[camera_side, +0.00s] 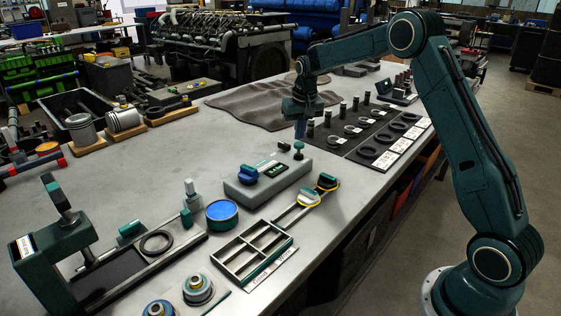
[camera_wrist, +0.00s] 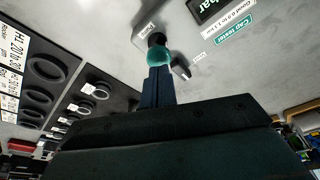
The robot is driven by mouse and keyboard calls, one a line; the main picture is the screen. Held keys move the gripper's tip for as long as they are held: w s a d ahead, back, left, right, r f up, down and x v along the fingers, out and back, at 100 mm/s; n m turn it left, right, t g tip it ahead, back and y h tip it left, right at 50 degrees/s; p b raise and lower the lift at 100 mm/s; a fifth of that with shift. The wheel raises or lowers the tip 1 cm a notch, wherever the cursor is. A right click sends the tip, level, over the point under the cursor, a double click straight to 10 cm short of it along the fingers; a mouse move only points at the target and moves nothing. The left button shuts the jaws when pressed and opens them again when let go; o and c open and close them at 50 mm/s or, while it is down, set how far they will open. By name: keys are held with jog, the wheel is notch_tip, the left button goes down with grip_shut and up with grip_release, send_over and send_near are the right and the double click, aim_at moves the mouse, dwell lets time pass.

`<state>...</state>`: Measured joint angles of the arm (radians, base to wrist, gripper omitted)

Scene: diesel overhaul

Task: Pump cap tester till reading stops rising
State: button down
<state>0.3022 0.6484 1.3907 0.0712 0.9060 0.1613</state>
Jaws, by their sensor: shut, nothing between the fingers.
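The cap tester (camera_side: 262,190) is a low grey box with a blue and green cap at its left end and a dark display. In the wrist view the display (camera_wrist: 208,9) is cut off by the top edge; only "bar" is readable, not the number. Its green pump knob (camera_side: 298,146) stands on a dark stem at the right end; it also shows in the wrist view (camera_wrist: 160,55). My gripper (camera_side: 300,133) points down just above the knob, its fingers shut and empty. In the wrist view the fingertips (camera_wrist: 159,69) meet the knob's outline; contact is unclear.
Rows of black rings (camera_side: 385,138) and dark cylinders lie on black mats to the right. A green clamp fixture (camera_side: 52,250) stands at left. Bare bench lies behind the tester.

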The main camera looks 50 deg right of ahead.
aim_at(299, 144)
jog(key=shift+x, duration=0.8)
dwell(0.4)
jog(key=shift+s+a+f, duration=0.1)
jog(key=shift+s+f, duration=0.1)
jog(key=shift+f, duration=0.95)
jog(key=shift+r, duration=0.2)
jog(key=shift+w+v, duration=0.15)
jog(key=shift+v, duration=0.7)
jog(key=shift+w+v, duration=0.15)
jog(key=shift+v, duration=0.7)
jog(key=shift+x, duration=1)
jog(key=shift+s+f, duration=0.15)
jog(key=shift+f, duration=0.65)
jog(key=shift+r, duration=0.15)
jog(key=shift+w+v, duration=0.15)
jog(key=shift+v, duration=0.7)
jog(key=shift+w+v, duration=0.15)
jog(key=shift+v, duration=0.65)
jog(key=shift+d+f, duration=0.25)
